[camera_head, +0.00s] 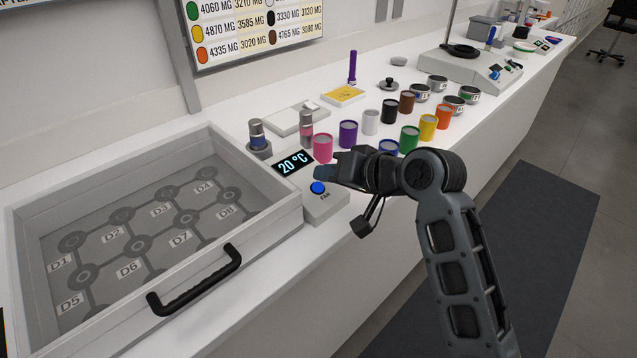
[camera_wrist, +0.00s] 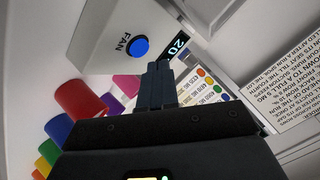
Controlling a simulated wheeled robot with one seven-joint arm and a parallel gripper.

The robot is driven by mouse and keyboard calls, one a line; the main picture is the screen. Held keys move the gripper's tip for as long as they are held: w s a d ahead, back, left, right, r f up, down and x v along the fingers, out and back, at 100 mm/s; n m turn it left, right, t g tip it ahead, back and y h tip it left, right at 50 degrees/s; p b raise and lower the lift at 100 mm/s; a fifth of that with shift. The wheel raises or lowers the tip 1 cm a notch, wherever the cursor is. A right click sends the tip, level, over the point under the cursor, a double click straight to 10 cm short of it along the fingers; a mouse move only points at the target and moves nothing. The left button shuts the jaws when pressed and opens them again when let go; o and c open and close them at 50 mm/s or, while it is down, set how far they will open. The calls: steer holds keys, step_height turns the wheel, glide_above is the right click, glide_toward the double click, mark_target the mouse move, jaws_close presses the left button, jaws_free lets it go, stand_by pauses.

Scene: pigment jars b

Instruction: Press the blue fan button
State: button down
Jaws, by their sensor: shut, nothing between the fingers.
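The blue fan button (camera_head: 318,188) is a round button with the label FAN beside it. It sits on the sloped front of a white control box (camera_head: 326,208), below a display (camera_head: 293,164) that reads 20 °C. In the wrist view the button (camera_wrist: 138,47) is in the upper middle, beside the FAN lettering. My gripper (camera_head: 322,173) is shut and empty. In the head view its tips appear just above and right of the button.
A grey-white drawer tray (camera_head: 255,221) with a black handle (camera_head: 195,283) and marked positions is at left. Coloured jars, including a pink jar (camera_head: 323,147) and a purple jar (camera_head: 348,134), stand behind my gripper. A scale-like device (camera_head: 470,70) is farther back.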

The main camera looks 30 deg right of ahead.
step_height(320, 180, up, 6)
steer(key=s+p, duration=0.1)
steer(key=p, duration=0.3)
steer(key=shift+s+d, duration=0.25)
steer(key=shift+s, duration=0.05)
steer(key=shift+f, duration=0.1)
stand_by(0.4)
steer(key=s+a+f+t+h, duration=0.1)
steer(key=s+f, duration=0.3)
steer(key=s, duration=0.3)
steer(key=s+a+f+h, duration=0.1)
steer(key=s+f+h, duration=0.1)
steer(key=s+f, duration=0.35)
steer(key=s+f+t+h, duration=0.1)
steer(key=s+f, duration=0.2)
steer(key=s, duration=0.6)
steer(key=s+r+n, duration=0.2)
steer(key=s+r, duration=0.2)
steer(key=s, duration=0.6)
steer(key=s+r+n+t+b, duration=0.1)
steer(key=s+r, duration=0.3)
steer(key=s, duration=0.6)
steer(key=shift+s+a+r+n+h, duration=0.3)
steer(key=shift+s+r+n, duration=0.1)
steer(key=shift+n, duration=0.2)
